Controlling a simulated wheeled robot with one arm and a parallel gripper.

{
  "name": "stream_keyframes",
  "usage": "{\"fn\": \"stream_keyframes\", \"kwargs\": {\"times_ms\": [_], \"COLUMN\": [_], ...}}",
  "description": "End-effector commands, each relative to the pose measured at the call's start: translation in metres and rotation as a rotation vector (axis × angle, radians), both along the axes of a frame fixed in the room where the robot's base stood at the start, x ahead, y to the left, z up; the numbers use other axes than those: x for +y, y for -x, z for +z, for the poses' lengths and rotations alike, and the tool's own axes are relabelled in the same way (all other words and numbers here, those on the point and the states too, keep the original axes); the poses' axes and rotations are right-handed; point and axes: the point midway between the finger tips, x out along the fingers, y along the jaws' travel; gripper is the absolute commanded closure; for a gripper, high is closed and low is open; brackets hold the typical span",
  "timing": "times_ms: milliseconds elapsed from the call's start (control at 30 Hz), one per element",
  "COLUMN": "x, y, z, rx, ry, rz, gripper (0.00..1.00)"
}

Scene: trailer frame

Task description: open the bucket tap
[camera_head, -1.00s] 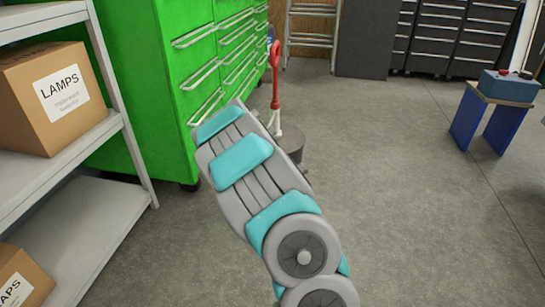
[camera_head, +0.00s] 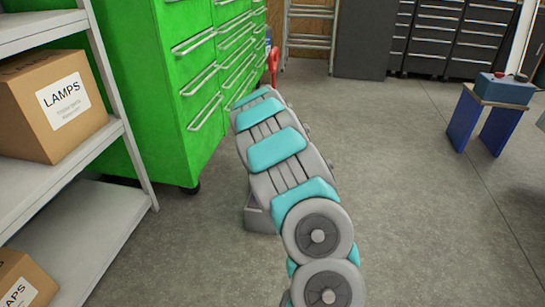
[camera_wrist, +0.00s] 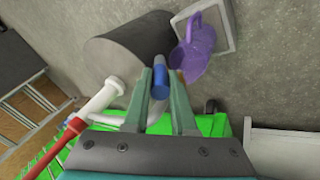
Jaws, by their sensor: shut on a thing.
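In the wrist view, a large grey cylindrical body (camera_wrist: 125,55), which looks like the bucket, lies across the upper middle. A small blue tap part (camera_wrist: 160,82) is between the tips of my gripper (camera_wrist: 162,78). The gripper is shut on this part. A white pipe (camera_wrist: 100,97) with a red end (camera_wrist: 72,130) is left of the fingers. In the head view, my arm hides the gripper and the tap. Only a red piece (camera_head: 273,64) shows past the arm's far end.
A purple jug-like vessel (camera_wrist: 198,48) is beside the grey body, near a pale square frame (camera_wrist: 232,30). A green drawer cabinet (camera_head: 175,110) and a shelf with a LAMPS box (camera_head: 50,105) stand on the left.

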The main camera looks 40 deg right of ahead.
Motion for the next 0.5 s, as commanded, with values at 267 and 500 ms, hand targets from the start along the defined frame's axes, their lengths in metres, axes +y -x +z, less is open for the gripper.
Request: {"fn": "stream_keyframes", "kwargs": {"times_ms": [267,500], "x": [-0.0003,-0.0002], "y": [-0.0006,-0.0005], "z": [-0.0008,-0.0005], "rx": [-0.002,-0.001], "ry": [0.000,0.000], "rz": [0.001,0.000], "gripper": [1.00,0.54]}}
